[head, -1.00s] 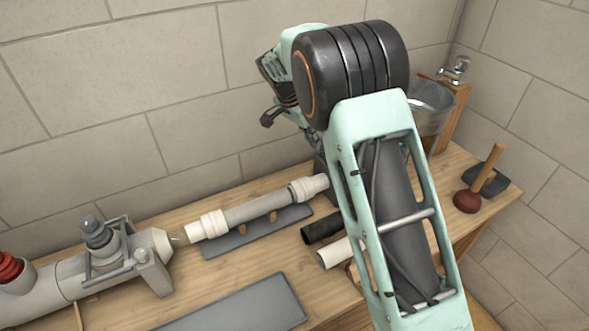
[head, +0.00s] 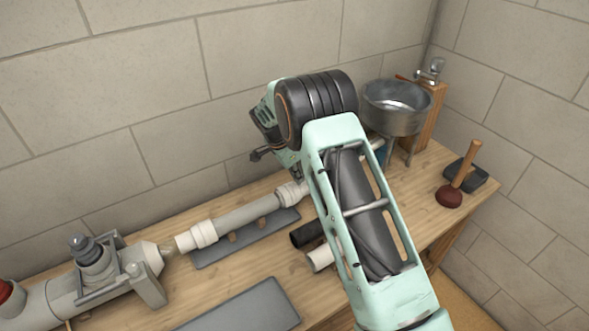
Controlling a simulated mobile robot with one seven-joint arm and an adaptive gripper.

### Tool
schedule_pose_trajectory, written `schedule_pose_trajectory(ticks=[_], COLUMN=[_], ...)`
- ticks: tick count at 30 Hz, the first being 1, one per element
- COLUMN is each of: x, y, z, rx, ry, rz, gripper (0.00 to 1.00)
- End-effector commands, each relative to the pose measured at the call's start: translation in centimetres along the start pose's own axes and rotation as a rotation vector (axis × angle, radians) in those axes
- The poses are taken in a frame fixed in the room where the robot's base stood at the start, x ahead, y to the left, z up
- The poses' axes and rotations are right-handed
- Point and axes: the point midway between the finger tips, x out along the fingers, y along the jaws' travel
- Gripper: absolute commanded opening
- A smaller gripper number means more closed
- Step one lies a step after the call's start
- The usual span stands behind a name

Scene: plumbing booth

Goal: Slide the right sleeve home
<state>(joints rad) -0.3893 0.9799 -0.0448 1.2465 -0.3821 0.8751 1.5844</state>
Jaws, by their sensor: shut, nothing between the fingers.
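A grey pipe (head: 248,214) lies slanting across the workbench on a low dark base. The right sleeve (head: 290,193), an off-white ring, sits around the pipe's right end; what is to its right is hidden by my arm. The left sleeve (head: 203,234), also off-white, sits at the pipe's left end. My gripper (head: 297,173) shows only in part, dark and small, just above the right sleeve and behind my forearm. It is shut and empty. I cannot tell whether it touches the sleeve.
A grey valve assembly (head: 98,264) stands at left. A grey mat (head: 243,308) lies in front. A black tube (head: 306,234) and an off-white tube (head: 320,257) lie beside my forearm. A metal pot (head: 397,108) and a plunger (head: 457,178) stand at right.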

Motion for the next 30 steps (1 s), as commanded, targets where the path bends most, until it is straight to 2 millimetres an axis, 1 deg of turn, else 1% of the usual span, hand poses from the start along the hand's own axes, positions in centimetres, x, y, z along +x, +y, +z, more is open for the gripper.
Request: schedule_pose_trajectory(ticks=[10, 13, 16, 23, 27, 30], x=[0.3, 0.3, 0.2, -0.8, -1.3, -1.5], y=[0.0, -0.1, -0.1, -0.1, 0.0, 0.0], z=[0.0, 0.2, 1.2, 4.3, 5.1, 5.2], rx=[0.000, -0.001, -0.002, -0.003, 0.000, 0.000], ry=[0.000, 0.001, 0.001, -0.001, -0.001, -0.003], rz=[-0.001, -0.001, -0.002, -0.003, -0.001, -0.001], gripper=[0.00, 0.00, 0.00, 0.00, 0.00, 0.00])
